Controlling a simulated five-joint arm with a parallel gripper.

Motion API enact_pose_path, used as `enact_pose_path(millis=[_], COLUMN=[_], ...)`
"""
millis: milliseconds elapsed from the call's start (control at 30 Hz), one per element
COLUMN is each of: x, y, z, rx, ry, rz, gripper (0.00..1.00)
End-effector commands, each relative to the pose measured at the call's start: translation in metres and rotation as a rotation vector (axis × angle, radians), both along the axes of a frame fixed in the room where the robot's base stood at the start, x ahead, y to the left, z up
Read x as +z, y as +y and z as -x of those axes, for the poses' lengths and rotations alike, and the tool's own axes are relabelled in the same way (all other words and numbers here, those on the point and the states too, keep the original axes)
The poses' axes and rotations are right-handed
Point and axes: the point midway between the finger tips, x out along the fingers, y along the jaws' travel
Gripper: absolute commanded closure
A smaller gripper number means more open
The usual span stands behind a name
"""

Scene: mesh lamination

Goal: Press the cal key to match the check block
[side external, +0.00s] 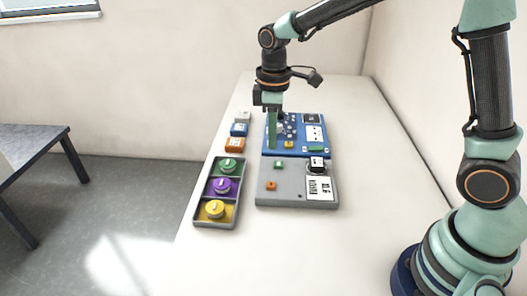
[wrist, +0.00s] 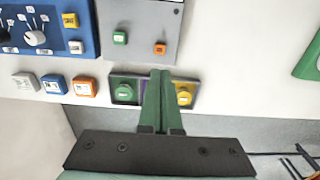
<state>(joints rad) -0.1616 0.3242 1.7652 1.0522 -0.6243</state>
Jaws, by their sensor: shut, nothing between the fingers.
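My gripper (side external: 272,146) points down with its green fingers together and empty, in front of the left part of the blue panel (side external: 312,147). In the wrist view my gripper (wrist: 160,74) overlaps the tray of knobs. A green key (wrist: 120,38) and an orange key (wrist: 160,49) sit on the grey panel (wrist: 142,22). White (wrist: 25,83), blue (wrist: 53,84) and orange (wrist: 84,86) blocks stand in a row beside the panels. Labels are too small to tell which is cal or check.
A dark tray (side external: 206,190) holds green (side external: 231,166), purple (side external: 222,186) and yellow (side external: 215,209) knobs in separate compartments. The grey panel carries a black dial (side external: 317,164) and a white label (side external: 320,188). The white table (side external: 270,250) is clear in front.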

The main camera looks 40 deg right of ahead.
Motion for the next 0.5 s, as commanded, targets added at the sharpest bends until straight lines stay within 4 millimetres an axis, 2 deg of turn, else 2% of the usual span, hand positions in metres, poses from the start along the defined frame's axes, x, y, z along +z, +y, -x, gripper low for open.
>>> enact_pose_path(millis=[300, 500], x=[-0.065, -0.097], y=[0.000, 0.000], z=[0.001, 0.001], rx=[0.000, 0.000], ry=[0.006, 0.004], rz=[0.001, 0.001], gripper=[1.00, 1.00])
